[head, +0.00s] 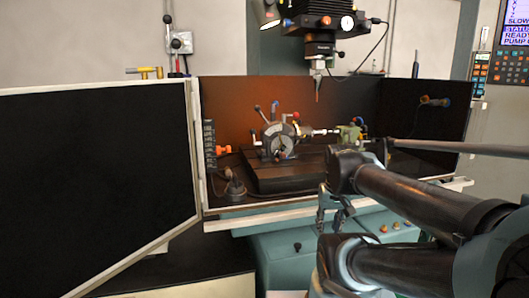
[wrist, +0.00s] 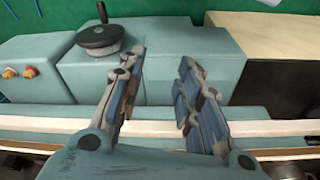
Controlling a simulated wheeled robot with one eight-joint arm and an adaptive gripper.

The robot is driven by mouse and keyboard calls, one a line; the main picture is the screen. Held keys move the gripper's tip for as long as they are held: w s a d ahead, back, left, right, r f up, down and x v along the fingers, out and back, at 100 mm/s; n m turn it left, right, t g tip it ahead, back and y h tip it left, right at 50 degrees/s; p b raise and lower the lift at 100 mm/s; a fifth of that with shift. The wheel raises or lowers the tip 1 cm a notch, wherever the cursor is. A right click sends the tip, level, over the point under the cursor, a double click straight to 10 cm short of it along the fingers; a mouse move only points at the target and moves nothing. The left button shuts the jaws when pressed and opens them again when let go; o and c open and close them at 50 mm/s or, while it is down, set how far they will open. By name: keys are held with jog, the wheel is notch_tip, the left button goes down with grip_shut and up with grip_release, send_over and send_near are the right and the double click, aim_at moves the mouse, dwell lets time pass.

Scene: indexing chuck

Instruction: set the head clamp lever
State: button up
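The indexing head with its chuck (head: 281,138) sits on the dark machine table inside the enclosure in the head view. Several small levers and knobs stick up from it, some with red and dark tips. I cannot tell which is the head clamp lever at this size. My gripper (head: 334,208) hangs in front of the enclosure's front edge, to the right of the head and well apart from it. In the wrist view my gripper (wrist: 162,62) is open, with nothing between its fingers. The indexing head does not show in the wrist view.
A spindle with a pointed tool (head: 318,80) hangs above the table. A green tailstock (head: 350,132) stands right of the head. A black door panel (head: 95,180) fills the left. In the wrist view a black handwheel (wrist: 100,37) sits on a teal housing beyond the fingers.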

jog(key=w+a+r+g+y, duration=0.1)
jog(key=w+a+r, duration=0.2)
jog(key=w+r, duration=0.6)
jog(key=w+a+r, duration=0.4)
jog(key=w+r, duration=0.3)
jog(key=r, duration=0.3)
notch_tip(320, 180, up, 12)
jog(key=g+y, duration=0.1)
send_over(264, 149)
jog(key=s+d, duration=0.3)
jog(key=a+f, duration=0.1)
jog(key=f, duration=0.4)
jog(key=a+f, duration=0.1)
jog(key=f, duration=0.4)
jog(key=a+f, duration=0.1)
jog(key=f, duration=0.5)
jog(key=shift+d, duration=0.1)
grip_shut()
